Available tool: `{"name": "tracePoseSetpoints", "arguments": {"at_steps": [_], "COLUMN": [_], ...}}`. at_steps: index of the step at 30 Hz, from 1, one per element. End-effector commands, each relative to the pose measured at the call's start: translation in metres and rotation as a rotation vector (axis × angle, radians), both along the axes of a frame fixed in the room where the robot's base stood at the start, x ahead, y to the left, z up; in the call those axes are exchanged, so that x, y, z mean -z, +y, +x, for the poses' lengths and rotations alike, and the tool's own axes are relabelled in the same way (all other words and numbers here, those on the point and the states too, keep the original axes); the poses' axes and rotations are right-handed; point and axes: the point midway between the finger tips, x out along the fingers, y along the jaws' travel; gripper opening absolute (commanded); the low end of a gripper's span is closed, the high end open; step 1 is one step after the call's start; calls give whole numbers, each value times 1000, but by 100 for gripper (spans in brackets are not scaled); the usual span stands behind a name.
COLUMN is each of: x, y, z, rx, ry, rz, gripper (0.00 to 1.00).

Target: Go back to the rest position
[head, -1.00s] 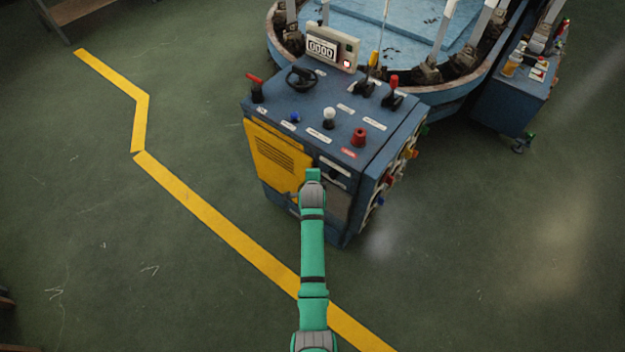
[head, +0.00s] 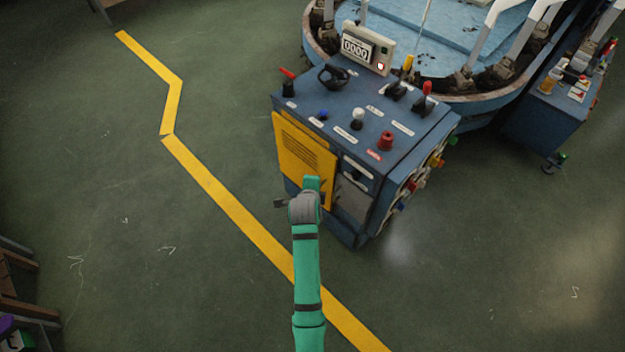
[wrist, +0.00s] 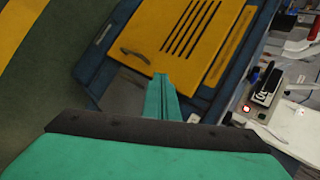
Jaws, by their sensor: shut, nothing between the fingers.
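My gripper (wrist: 162,88) shows in the wrist view as two green fingers pressed together, shut with nothing between them. It points at the front of the blue control cabinet, near its yellow door panel (wrist: 190,50). In the head view my green arm reaches up the middle, and its end lies in front of the blue control cabinet (head: 350,105). The cabinet top carries a counter box (head: 368,48) reading 0000, a dark handwheel, levers and several knobs.
A round blue machine (head: 455,50) with white arms stands behind the cabinet. A smaller blue cabinet (head: 548,125) is at the right. A yellow floor line (head: 225,200) runs under my arm. Wooden furniture (head: 18,290) is at the lower left. The green floor is otherwise clear.

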Motion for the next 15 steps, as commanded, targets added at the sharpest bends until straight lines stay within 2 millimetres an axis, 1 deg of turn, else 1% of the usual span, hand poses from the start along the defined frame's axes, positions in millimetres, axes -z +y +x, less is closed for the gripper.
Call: {"name": "tracePoseSetpoints", "arguments": {"at_steps": [5, 10, 13, 15], "x": [-2, -1, 7, 15], "y": [2, 7, 9, 8], "z": [-2, -4, -16, -31], "rx": [1, -13, -44, -84], "ry": [0, 0, -5, -13], "rz": [-1, -4, -30, -65], "gripper": [0, 0, 0, 0]}}
